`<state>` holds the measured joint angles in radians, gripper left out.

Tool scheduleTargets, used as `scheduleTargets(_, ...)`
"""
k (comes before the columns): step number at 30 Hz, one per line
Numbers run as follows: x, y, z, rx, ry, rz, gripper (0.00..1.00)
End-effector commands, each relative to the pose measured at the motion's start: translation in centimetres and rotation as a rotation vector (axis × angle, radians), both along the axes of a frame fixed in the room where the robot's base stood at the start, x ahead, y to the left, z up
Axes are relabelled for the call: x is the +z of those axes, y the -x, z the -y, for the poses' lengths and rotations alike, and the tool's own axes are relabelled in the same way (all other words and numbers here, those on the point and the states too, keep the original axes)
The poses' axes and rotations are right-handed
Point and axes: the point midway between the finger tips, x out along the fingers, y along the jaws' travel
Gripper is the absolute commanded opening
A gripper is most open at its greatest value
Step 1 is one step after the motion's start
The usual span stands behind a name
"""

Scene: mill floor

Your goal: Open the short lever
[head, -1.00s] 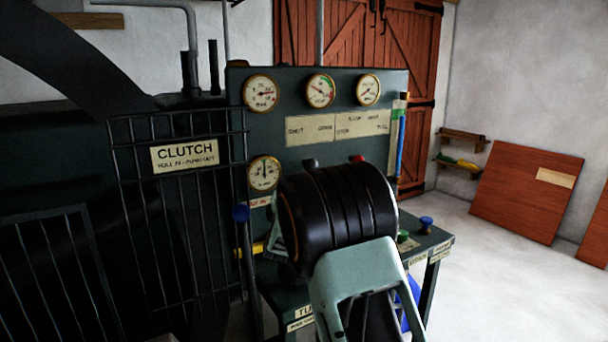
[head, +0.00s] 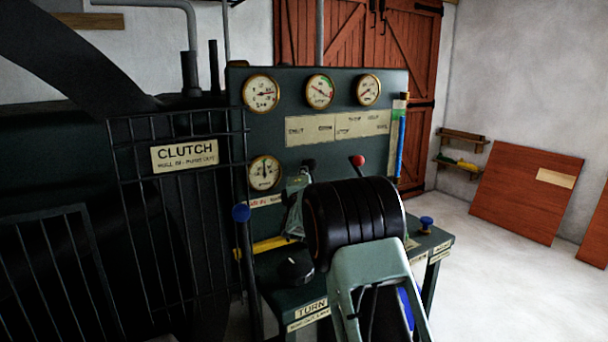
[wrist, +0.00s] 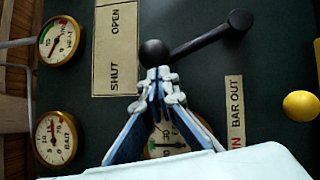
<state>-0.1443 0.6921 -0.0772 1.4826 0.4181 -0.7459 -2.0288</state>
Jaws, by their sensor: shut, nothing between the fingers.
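The short lever, a black arm with a round black knob (wrist: 154,52), sits below the SHUT/OPEN plate (wrist: 116,47) on the dark green panel. In the wrist view its arm slants from the knob to a thicker end at upper right. In the head view only its black knob (head: 309,163) shows clearly, above my arm. My gripper (wrist: 156,76) is shut and empty, its fingertips right at the knob. Whether they touch it I cannot tell. In the head view my gripper (head: 301,178) is just below the knob, and my black wrist hides the lever's lower part.
A red-knobbed lever (head: 357,160) stands to the right. Gauges (head: 264,173) are set in the panel. A blue-topped lever (head: 241,213) and the clutch cage (head: 178,240) are at left. A black knob (head: 295,269) is on the bench. Open floor lies at right.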

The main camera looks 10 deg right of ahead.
Motion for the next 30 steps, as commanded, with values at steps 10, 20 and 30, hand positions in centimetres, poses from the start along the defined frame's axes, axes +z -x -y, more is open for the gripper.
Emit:
scheduleTargets(10,0.8,-0.3,0.7,-0.001,-0.053,-0.021,0.00)
scheduleTargets(20,1.7,-0.6,1.5,-0.002,-0.111,-0.045,0.00)
scheduleTargets(30,3.8,-1.8,4.6,-0.004,-0.319,-0.131,0.00)
